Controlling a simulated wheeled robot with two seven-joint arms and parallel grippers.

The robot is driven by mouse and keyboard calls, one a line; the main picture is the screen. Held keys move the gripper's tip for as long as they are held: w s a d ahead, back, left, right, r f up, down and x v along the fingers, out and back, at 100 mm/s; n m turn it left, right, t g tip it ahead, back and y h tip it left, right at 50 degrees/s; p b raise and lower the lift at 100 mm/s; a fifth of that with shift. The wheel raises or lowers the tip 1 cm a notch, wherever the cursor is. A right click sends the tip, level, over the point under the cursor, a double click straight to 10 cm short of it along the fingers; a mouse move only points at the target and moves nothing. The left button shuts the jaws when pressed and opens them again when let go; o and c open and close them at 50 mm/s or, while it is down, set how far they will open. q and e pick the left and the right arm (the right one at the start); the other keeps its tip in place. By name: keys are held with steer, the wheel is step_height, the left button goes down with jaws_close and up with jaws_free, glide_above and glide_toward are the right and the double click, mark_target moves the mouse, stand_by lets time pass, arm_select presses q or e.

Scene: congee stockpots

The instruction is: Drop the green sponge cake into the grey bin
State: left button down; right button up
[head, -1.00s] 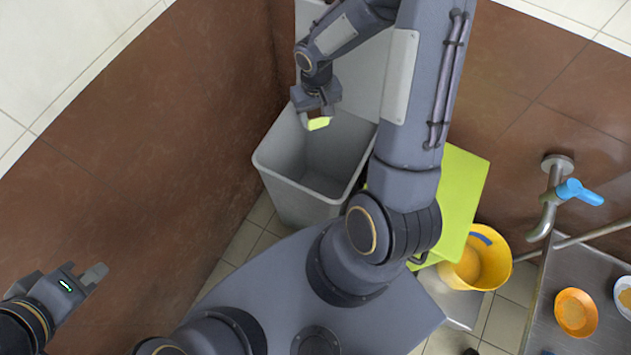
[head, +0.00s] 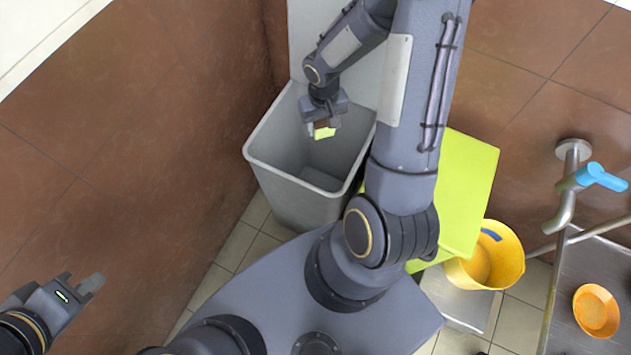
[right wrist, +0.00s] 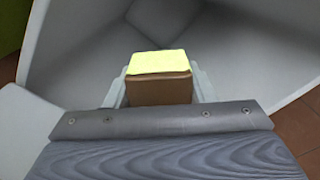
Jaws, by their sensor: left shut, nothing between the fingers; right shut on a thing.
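The green sponge cake (head: 324,132) is in my right gripper (head: 322,128), over the open mouth of the grey bin (head: 262,166). In the right wrist view the cake (right wrist: 158,63) shows a yellow-green face and a brown side, gripped between the two fingers of the right gripper (right wrist: 158,88). The bin's pale inside walls (right wrist: 235,65) surround it in that view, and the cake is clear of them. My left gripper (head: 84,287) is shut and empty at the lower left, far from the bin.
A lime-green box (head: 468,190) stands right of the bin, with a yellow bucket (head: 490,258) by it. A blue-handled tap (head: 592,177) and a steel sink with an orange bowl (head: 596,310) are at the right. A brown tiled wall (head: 130,130) runs along the left.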

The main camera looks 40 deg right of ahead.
steer(key=o, duration=1)
steer(key=shift+r, duration=0.1)
step_height(320, 180, up, 7)
steer(key=shift+f+p, duration=0.1)
steer(key=shift+p, duration=0.9)
steer(key=shift+r, duration=0.45)
